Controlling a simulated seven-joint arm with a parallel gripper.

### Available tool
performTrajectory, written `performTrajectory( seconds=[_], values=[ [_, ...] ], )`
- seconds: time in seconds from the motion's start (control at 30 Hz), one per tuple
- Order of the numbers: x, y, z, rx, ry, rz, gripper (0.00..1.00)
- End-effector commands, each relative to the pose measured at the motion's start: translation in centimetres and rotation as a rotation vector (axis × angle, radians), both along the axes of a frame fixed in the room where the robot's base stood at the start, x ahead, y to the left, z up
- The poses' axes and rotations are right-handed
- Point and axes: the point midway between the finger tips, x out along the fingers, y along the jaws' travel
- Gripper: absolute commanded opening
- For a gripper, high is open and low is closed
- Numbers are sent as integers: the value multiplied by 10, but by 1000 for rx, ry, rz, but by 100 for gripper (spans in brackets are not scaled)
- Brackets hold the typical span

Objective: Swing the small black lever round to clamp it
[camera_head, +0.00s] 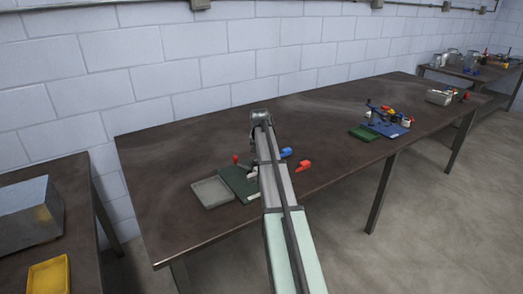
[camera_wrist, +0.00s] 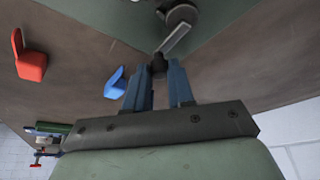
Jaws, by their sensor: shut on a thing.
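In the wrist view, the small lever (camera_wrist: 178,37) shows as a grey arm running from a round dark hub (camera_wrist: 181,13) to a dark end. My gripper (camera_wrist: 159,68) has its blue fingers closed around that dark end. The hub sits at the edge of a green board (camera_wrist: 110,14). In the head view the green board (camera_head: 236,183) lies on the table behind and left of my arm. There my arm covers the fingers and most of the lever, so its exact angle is hard to tell.
A grey tray (camera_head: 211,192) lies left of the board. A red block (camera_head: 304,166) and a blue block (camera_head: 286,152) lie to its right; in the wrist view they are the red piece (camera_wrist: 31,60) and blue piece (camera_wrist: 115,83). More parts and a blue board (camera_head: 388,129) stand further right.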

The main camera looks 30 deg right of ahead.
Motion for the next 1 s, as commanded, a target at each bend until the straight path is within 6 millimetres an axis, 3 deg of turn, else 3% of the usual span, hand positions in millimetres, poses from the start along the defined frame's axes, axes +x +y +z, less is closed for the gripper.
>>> performTrajectory(
  seconds=[0.73, 0.77, 1.0],
  values=[
    [-5, 0, -1, 1, 4, -84, 0],
    [-5, 0, -1, 1, 4, -84, 25],
    [-5, 0, 0, 2, 2, -83, 48]
  ],
)
